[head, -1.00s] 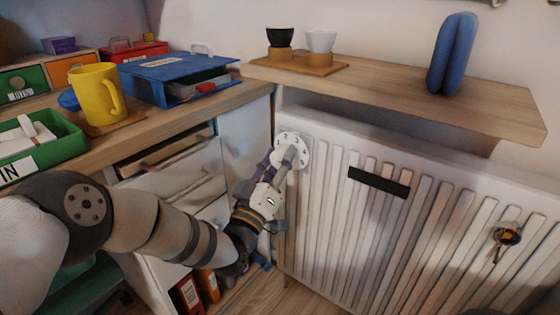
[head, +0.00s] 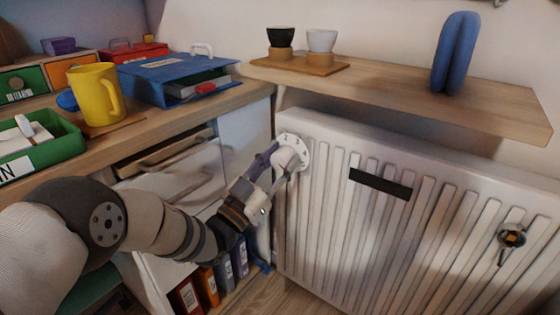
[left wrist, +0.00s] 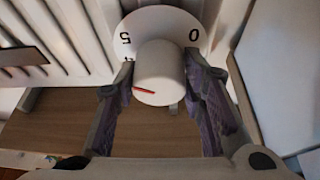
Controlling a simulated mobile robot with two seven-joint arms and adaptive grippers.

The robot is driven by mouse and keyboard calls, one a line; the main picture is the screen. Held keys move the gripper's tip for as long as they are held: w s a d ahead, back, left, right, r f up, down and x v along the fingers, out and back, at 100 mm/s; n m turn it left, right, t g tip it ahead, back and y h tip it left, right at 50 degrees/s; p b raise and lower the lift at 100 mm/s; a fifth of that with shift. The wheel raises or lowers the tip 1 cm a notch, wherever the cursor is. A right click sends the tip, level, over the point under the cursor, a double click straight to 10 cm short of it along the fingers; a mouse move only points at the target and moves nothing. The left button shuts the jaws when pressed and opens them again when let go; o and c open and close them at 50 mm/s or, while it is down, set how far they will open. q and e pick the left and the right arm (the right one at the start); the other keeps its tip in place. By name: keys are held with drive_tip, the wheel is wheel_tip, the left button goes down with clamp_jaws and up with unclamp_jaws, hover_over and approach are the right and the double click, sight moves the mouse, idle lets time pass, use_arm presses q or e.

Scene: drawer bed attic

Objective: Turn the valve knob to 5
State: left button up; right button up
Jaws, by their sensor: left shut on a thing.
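The white valve knob (left wrist: 160,72) sits on a round white dial (left wrist: 165,22) at the upper left of the radiator; in the head view the dial (head: 305,148) also shows. In the left wrist view a red mark lies on the left part of the knob's face. The digits 5 and 0 are readable on the dial, and a partly covered digit, seemingly 4, is under the 5. The red mark sits below these left digits, not at the 5. My left gripper (head: 283,160) is shut on the knob, with one purple-padded finger on each side. My right gripper is not in view.
The white ribbed radiator (head: 345,230) carries a black strip (head: 380,184) and a small dark and gold fitting (head: 511,237). A wooden shelf (head: 400,90) with cups and a blue object overhangs it. A desk with drawers (head: 180,175) stands close on the left.

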use_arm(q)
drive_tip(key=shift+r+h, duration=0.25)
drive_tip(key=shift+h, duration=0.05)
drive_tip(key=o, duration=1.1)
drive_tip(key=shift+d, duration=0.1)
drive_tip(key=shift+f, duration=0.15)
drive_tip(key=v, duration=1.2)
drive_tip(key=shift+s, duration=0.1)
